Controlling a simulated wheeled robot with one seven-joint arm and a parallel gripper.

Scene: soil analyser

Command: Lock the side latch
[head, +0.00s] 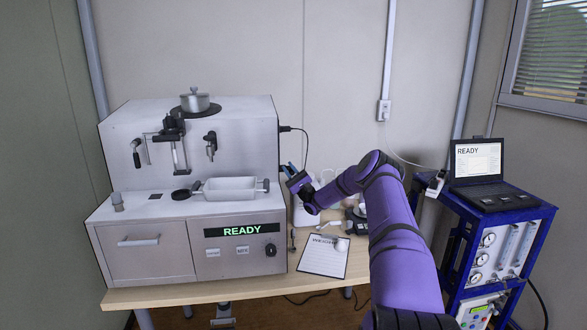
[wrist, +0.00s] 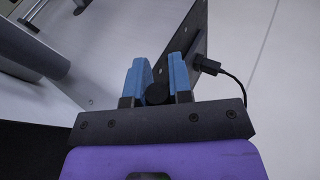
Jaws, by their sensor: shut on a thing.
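The soil analyser (head: 240,128) is a white cabinet on the table at the left of the head view, with a green READY display. My gripper (head: 288,170) is at its right side wall. In the wrist view, my gripper's blue fingers (wrist: 157,82) are shut on a round black knob (wrist: 157,94), which looks like the side latch's handle. The rest of the latch is hidden behind the fingers, and I cannot tell its position. In the head view the gripper hides the knob.
A black cable and plug (wrist: 208,66) sit close to the fingers on the right. A white tray (head: 230,188) rests on the analyser's ledge. A clipboard (head: 324,256) lies on the table (head: 205,292). A blue cart (head: 497,210) with a laptop (head: 478,165) stands right.

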